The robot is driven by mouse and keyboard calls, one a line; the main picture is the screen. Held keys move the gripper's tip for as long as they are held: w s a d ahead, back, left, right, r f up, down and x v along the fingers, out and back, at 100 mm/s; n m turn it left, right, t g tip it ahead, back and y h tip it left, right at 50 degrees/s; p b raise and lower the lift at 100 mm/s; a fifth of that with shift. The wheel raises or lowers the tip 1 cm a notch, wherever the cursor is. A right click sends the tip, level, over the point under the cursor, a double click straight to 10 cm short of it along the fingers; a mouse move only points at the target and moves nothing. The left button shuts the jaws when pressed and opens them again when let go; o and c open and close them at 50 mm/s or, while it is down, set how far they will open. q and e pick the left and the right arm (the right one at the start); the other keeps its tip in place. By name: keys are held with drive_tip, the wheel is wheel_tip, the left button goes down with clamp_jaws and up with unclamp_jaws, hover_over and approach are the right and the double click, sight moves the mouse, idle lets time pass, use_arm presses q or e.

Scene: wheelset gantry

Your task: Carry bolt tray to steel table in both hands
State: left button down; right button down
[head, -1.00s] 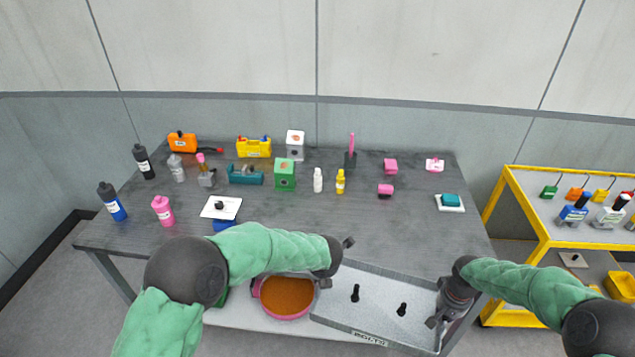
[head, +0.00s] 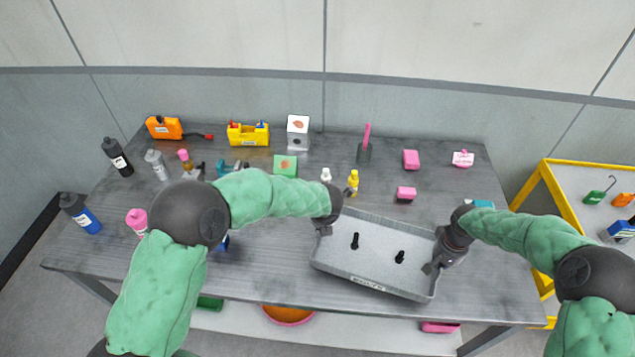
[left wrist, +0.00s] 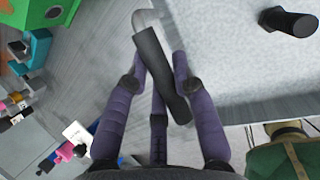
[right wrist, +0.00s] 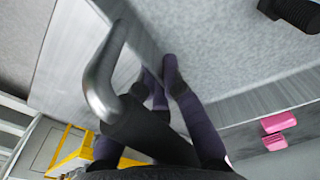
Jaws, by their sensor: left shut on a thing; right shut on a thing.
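The grey bolt tray (head: 378,272) is over the front right part of the grey steel table (head: 270,272), its label side facing me. Two black bolts stand in it, a left bolt (head: 355,241) and a right bolt (head: 399,257). My left gripper (head: 324,229) is shut on the tray's left handle, a dark grip (left wrist: 160,62) between its fingers. My right gripper (head: 434,265) is shut on the right handle; its bent metal rod (right wrist: 105,75) shows in the right wrist view. I cannot tell whether the tray's underside touches the table.
A lower shelf holds an orange-filled bowl (head: 288,315). A yellow-framed table (head: 540,200) stands at right.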

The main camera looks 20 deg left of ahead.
use_arm(q)
drive_tip(key=shift+w+a+r, duration=0.1)
drive_tip(key=shift+w+a, duration=0.05)
drive_tip(key=shift+w, duration=0.2)
use_arm(e)
drive_tip(key=shift+w+a+r, duration=0.1)
drive_tip(key=shift+w+a, duration=0.05)
drive_tip(key=shift+w, duration=0.25)
use_arm(q)
drive_tip(key=shift+s+r, duration=0.15)
drive_tip(key=shift+s, duration=0.1)
use_arm(e)
drive_tip(key=shift+s+r, duration=0.1)
drive_tip(key=shift+s, duration=0.15)
use_arm(q)
drive_tip(key=shift+w, duration=0.1)
